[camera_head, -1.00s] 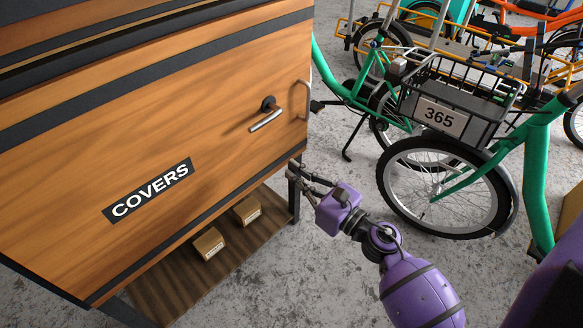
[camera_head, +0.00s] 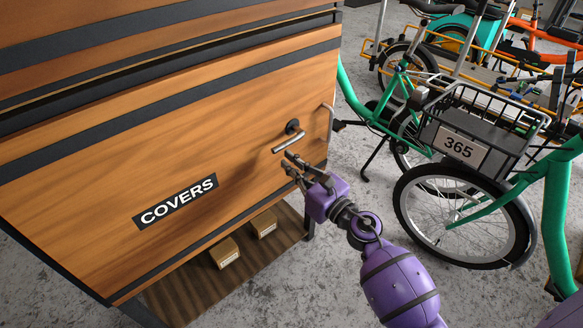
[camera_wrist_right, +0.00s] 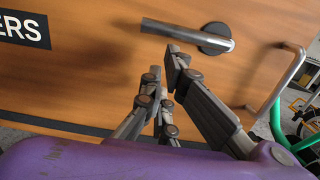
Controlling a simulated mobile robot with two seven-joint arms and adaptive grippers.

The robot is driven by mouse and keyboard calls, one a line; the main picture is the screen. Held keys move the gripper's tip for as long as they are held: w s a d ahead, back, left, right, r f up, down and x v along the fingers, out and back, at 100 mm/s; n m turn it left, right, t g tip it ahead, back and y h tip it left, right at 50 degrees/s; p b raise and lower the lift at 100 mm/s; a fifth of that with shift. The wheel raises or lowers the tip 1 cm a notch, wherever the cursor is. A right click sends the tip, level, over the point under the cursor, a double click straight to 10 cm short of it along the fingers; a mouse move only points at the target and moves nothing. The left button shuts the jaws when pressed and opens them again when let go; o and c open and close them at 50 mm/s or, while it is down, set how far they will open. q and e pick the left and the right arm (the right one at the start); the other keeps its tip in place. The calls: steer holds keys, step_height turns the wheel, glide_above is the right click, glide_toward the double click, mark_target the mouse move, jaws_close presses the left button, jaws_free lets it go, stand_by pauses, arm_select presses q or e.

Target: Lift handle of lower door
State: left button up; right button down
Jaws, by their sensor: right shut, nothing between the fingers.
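The lower door (camera_head: 110,160) is a wooden panel with a "COVERS" label (camera_head: 176,202). Its metal lever handle (camera_head: 287,142) sits on a dark round mount near the right side and points left, slanting slightly down in the head view. My right gripper (camera_head: 291,164) is shut and empty, just below the lever and apart from it. In the right wrist view, the lever (camera_wrist_right: 185,32) lies above the fingertips (camera_wrist_right: 166,72), with bare wood between. My left gripper is not in view.
A fixed bar handle (camera_head: 331,123) stands at the door's right edge. Small boxes (camera_head: 264,223) rest on a shelf (camera_head: 185,289) under the door. A green bike (camera_head: 470,200) with a basket marked 365 stands close on the right. Concrete floor shows between.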

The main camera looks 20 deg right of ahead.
mark_target(286, 146)
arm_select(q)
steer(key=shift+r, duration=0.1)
arm_select(e)
steer(key=shift+r, duration=0.15)
arm_select(q)
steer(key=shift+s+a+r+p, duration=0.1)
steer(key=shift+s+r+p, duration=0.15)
steer(key=shift+p, duration=0.2)
arm_select(e)
steer(key=shift+a+r+m, duration=0.15)
steer(key=shift+m, duration=0.25)
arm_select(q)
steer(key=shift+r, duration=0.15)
arm_select(e)
steer(key=shift+r, duration=0.1)
